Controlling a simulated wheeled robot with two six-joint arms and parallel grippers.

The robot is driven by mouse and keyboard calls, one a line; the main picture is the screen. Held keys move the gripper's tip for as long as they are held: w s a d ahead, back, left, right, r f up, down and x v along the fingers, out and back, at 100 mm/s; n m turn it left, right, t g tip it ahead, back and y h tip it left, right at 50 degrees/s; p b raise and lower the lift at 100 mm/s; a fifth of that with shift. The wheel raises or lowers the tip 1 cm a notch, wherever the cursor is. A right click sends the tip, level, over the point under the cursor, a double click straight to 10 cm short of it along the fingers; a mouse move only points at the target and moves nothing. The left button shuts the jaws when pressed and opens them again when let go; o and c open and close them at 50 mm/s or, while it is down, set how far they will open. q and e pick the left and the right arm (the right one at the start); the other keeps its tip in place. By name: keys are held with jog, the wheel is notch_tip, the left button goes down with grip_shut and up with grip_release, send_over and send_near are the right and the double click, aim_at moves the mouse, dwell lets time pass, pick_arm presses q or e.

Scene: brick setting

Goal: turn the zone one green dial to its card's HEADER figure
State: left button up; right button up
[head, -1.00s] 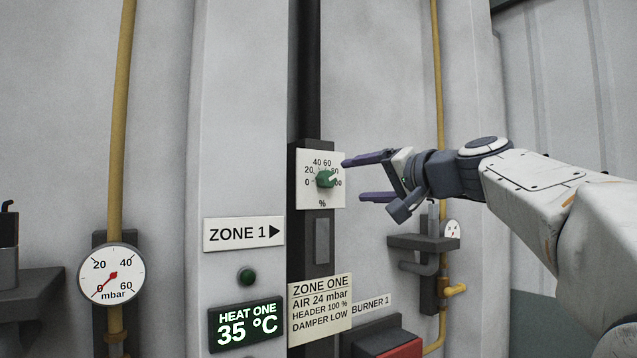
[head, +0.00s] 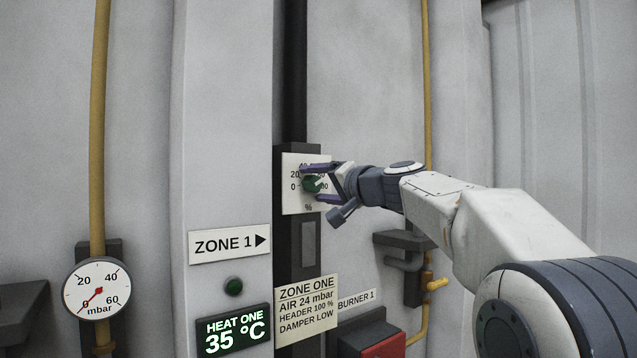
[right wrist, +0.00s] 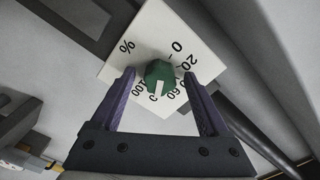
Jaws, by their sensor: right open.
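The green dial (head: 309,186) sits on a white percent scale plate (head: 290,205) on the dark post. In the right wrist view the green dial (right wrist: 157,73) has a white pointer near the 80 mark, short of 100. The zone one card (head: 306,304) below reads AIR 24 mbar, HEADER 100 %, DAMPER LOW. My right gripper (head: 313,183) is open at the dial. In the right wrist view the right gripper (right wrist: 159,78) has one purple finger on each side of the dial, with gaps showing. My left gripper is out of view.
A ZONE 1 sign (head: 230,245), a green button (head: 233,286) and a HEAT ONE display (head: 232,331) reading 35 °C are left of the post. A mbar gauge (head: 97,288) is further left. A dark bracket (head: 404,241) and red-fronted box (head: 384,345) are lower right.

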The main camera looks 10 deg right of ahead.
grip_shut()
jog(key=shift+m, duration=0.4)
jog(key=m, duration=0.2)
jog(key=shift+m+b, duration=0.35)
jog(key=shift+m, duration=2.25)
grip_release()
